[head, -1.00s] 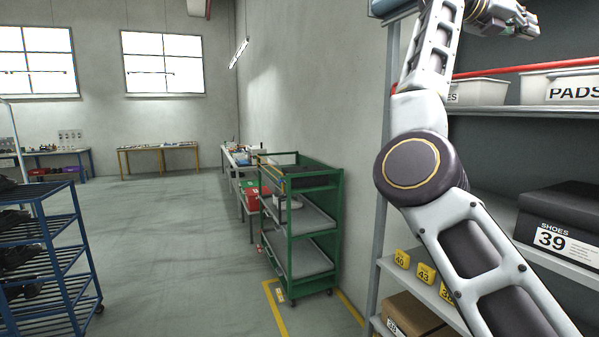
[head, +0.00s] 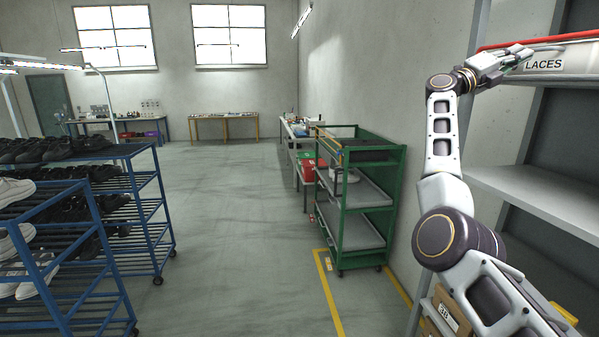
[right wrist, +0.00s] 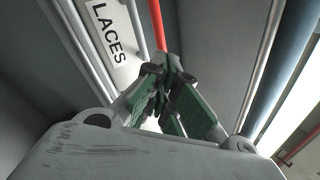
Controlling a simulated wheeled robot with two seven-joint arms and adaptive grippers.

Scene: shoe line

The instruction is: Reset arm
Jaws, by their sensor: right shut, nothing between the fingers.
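My right arm rises along the right side of the head view, bent at the elbow. Its right gripper (head: 520,55) is at the upper right, in front of the shelf bin labelled LACES (head: 560,62). In the right wrist view the gripper's green-padded fingers (right wrist: 168,75) are together with nothing between them. The LACES bin (right wrist: 113,35) and a red bar (right wrist: 157,25) lie beyond the fingers there; I cannot tell whether they touch. My left gripper is not in view.
The grey shelf rack (head: 520,190) stands close at the right. A green cart (head: 343,225) stands by the wall inside yellow floor marking. Blue racks (head: 75,255) of shoes stand at the left. The floor (head: 220,220) between is clear.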

